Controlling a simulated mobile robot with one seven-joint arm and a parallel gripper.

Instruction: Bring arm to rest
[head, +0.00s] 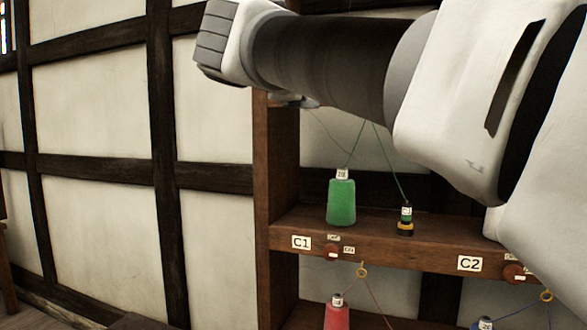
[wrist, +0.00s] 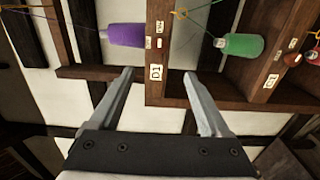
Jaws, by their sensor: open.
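My gripper (wrist: 159,74) shows in the wrist view with its two fingers apart and nothing held between them. Past the fingertips is a wooden upright and shelf edge with a D1 label (wrist: 156,72); I cannot tell how far off it is. In the head view my arm reaches across the upper right, in front of the wooden shelf rack (head: 277,180). The fingers are not clearly visible there; only a small grey part shows below the arm.
A green spool (head: 341,200) and a small dark bobbin (head: 405,228) stand on the C1 shelf, with green threads rising. Red (head: 337,316) and blue (head: 486,324) spools show below. The wrist view shows a purple spool (wrist: 126,35). A timbered wall (head: 90,110) lies left.

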